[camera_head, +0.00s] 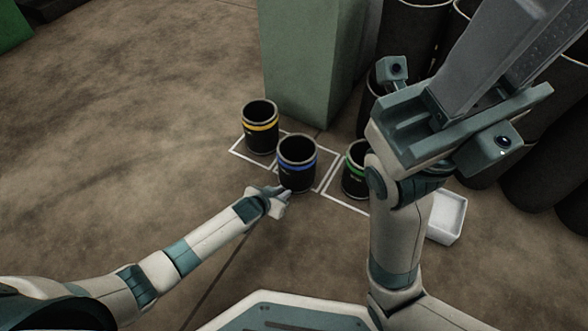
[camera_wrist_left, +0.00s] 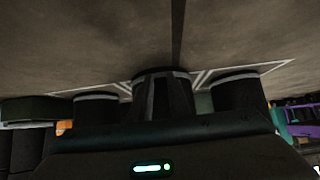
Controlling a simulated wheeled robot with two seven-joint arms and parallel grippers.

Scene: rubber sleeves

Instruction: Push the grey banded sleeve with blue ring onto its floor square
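The dark grey sleeve with the blue ring (camera_head: 297,177) stands upright in the head view, between the yellow-ringed and green-ringed sleeves. Its base appears to overlap the near edge of the middle white floor square (camera_head: 327,171); floor inside the square shows behind it. My left gripper (camera_head: 284,193) is low at its near-left side, touching or nearly touching it. In the left wrist view a sleeve (camera_wrist_left: 139,92) is straight ahead, partly covered by dark finger shapes. The finger gap is unclear. My right gripper (camera_head: 470,90) is raised close to the head camera, its fingertips out of clear sight.
The yellow-ringed sleeve (camera_head: 260,140) stands on the left square; the green-ringed sleeve (camera_head: 353,184) on the right one, partly hidden by my right arm. A green block (camera_head: 312,60) and dark cylinders (camera_head: 412,40) stand behind. A white tray (camera_head: 447,217) lies right. Floor at left is clear.

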